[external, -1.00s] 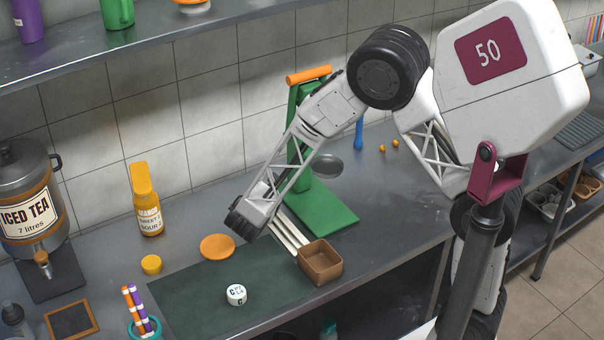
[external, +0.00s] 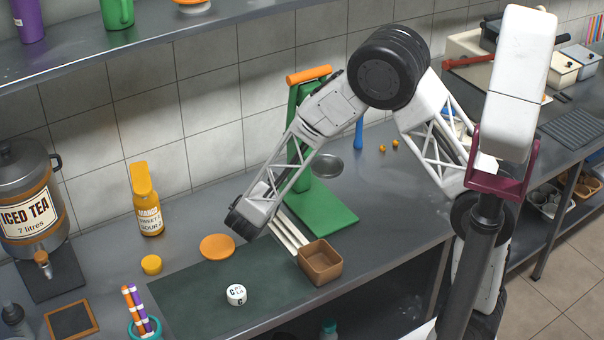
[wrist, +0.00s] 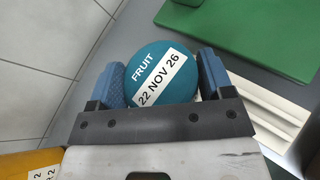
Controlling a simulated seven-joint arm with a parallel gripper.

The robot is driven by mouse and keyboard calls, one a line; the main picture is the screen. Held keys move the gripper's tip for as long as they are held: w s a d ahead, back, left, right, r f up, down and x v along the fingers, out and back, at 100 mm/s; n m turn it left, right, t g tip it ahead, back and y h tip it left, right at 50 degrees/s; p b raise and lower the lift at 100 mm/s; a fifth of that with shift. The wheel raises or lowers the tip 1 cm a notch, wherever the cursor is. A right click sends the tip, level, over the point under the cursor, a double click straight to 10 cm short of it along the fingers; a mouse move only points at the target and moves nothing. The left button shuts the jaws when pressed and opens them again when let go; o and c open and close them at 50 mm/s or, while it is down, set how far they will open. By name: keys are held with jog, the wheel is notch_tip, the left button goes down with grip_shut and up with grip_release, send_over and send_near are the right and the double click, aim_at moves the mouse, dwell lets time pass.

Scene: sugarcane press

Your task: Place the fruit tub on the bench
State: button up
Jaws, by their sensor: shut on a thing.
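The fruit tub (wrist: 160,72) shows in the wrist view as a round teal top with a white label reading "FRUIT 22 NOV 26". My gripper (wrist: 162,76) has its blue fingers on either side of the tub and is shut on it. In the external view the dark end of my arm (external: 240,221) hangs over the bench (external: 190,272), left of the green press (external: 318,204). The tub and fingers are hidden there behind the arm. I cannot tell how far the tub is from the bench surface.
An orange disc (external: 217,247), white sticks (external: 289,231) and a brown box (external: 320,263) lie close to my arm's end. A white lettered tub (external: 236,295) is on the dark green mat (external: 200,307). A sauce bottle (external: 147,205) and tea dispenser (external: 27,205) stand left.

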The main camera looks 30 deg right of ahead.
jog(key=s+d+r+m+g+h, duration=0.1)
jog(key=s+d+r, duration=0.2)
jog(key=d+r, duration=1.7)
jog(key=s+d+f+m+g+h, duration=0.1)
jog(key=s+d+f+m+g, duration=0.1)
jog(key=d+f, duration=0.4)
jog(key=s+d+f+m+g+h, duration=0.1)
jog(key=d+f, duration=0.6)
jog(key=d, duration=0.7)
jog(key=s+d+f+m+g+h, duration=0.1)
jog(key=s+d+f+m+g, duration=0.3)
jog(key=d, duration=0.6)
notch_tip(320, 180, down, 3)
jog(key=s, duration=0.2)
jog(key=shift+s, duration=0.35)
jog(key=shift+w+r, duration=0.1)
jog(key=w+d, duration=0.2)
jog(key=w, duration=0.2)
jog(key=w+d+f, duration=0.1)
jog(key=w+d, duration=0.2)
jog(key=w, duration=0.2)
jog(key=w+d, duration=0.2)
jog(key=w, duration=0.3)
jog(key=shift+d+f, duration=0.25)
jog(key=shift+d, duration=0.05)
